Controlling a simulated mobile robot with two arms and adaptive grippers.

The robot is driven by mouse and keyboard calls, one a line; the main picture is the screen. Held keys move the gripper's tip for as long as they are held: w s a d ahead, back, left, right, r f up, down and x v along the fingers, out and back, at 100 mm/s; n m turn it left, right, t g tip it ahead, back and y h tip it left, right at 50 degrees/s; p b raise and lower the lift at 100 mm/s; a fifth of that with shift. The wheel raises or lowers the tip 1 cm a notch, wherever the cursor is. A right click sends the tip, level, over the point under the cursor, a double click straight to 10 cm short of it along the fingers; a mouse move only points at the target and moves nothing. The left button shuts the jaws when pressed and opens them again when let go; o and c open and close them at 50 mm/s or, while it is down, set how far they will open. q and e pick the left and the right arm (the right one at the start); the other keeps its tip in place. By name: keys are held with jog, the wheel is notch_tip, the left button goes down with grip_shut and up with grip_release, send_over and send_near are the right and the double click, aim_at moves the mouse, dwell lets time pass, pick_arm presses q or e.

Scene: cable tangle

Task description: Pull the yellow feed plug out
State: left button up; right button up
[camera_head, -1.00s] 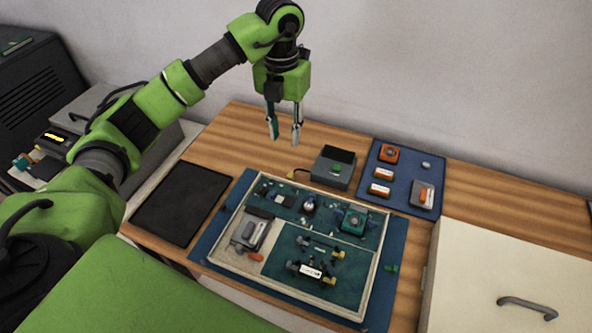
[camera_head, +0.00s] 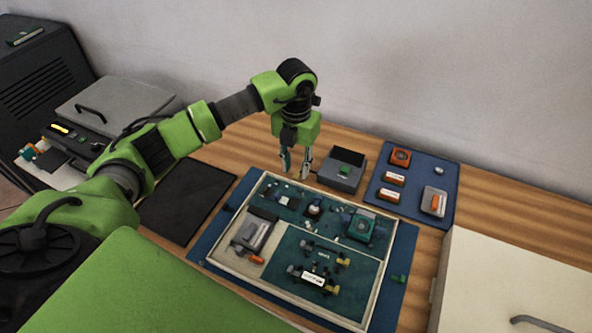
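The yellow plug at the left end of that box's short cable does not show now; the fingertips cover that spot. I cannot tell whether the fingers are around it or above it. Yellow-ended connectors (camera_head: 331,289) lie in the lower right compartment of the framed board (camera_head: 375,288). I cannot tell whether one of these is the feed plug. My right gripper is out of view.
A blue mat (camera_head: 446,209) with orange and grey modules lies right of the grey box. A black pad (camera_head: 188,203) lies left of the framed board. A cream panel with a handle (camera_head: 490,275) fills the lower right. A wall stands behind the table.

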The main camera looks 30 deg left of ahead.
aim_at(297, 174)
pick_arm(q)
jog(key=shift+f, duration=1.65)
grip_shut()
jog(key=shift+w+b, duration=0.7)
jog(key=shift+w, duration=0.2)
jog(key=shift+r, duration=0.15)
grip_release()
